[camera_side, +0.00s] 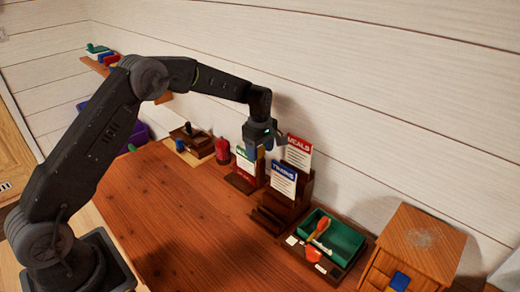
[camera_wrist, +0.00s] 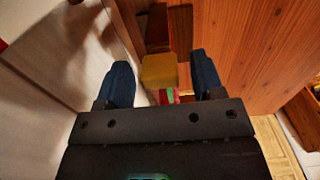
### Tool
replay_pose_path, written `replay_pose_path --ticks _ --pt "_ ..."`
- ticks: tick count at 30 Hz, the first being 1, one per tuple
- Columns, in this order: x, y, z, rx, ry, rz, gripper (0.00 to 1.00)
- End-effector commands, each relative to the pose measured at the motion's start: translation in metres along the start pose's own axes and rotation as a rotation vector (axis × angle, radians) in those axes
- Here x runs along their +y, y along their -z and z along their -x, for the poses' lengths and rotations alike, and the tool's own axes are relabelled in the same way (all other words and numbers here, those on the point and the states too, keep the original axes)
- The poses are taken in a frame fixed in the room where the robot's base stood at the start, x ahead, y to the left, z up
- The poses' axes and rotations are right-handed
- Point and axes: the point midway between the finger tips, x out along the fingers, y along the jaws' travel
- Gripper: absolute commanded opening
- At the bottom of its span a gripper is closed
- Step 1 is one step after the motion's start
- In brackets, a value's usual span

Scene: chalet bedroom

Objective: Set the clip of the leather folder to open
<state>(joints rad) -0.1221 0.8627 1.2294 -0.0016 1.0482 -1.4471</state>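I cannot make out a leather folder or its clip for certain in either view. My gripper (camera_side: 270,138) is up near the white wall, above the card rack (camera_side: 268,219), by the cards. In the wrist view the two blue-padded fingers (camera_wrist: 162,80) stand wide apart. A yellow block-like piece (camera_wrist: 159,71) shows between them, with small red and green parts just below it. I cannot tell how far it is from the fingers, and nothing is seen clamped. Dark brown pieces (camera_wrist: 180,30) lie beyond it; I cannot tell what they are.
Red MEALS (camera_side: 298,152), blue-headed (camera_side: 284,179) and green-headed (camera_side: 246,165) cards stand upright close to my gripper. A red object (camera_side: 222,151) stands left. A green tray (camera_side: 345,238) and a wooden cabinet (camera_side: 428,237) stand right. The front of the wooden desk (camera_side: 185,225) is clear.

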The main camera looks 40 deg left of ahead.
Motion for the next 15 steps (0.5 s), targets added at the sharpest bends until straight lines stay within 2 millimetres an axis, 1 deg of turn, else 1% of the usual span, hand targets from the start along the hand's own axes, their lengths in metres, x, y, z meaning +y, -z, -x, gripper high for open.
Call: replay_pose_path --ticks 1,2,15 --pt "0.0000 0.0000 0.0001 0.000 0.000 0.000 0.57" --pt "0.0000 0.0000 0.0001 0.000 0.000 0.000 0.54" --pt "0.0000 0.0000 0.0004 0.000 0.000 0.000 0.12"
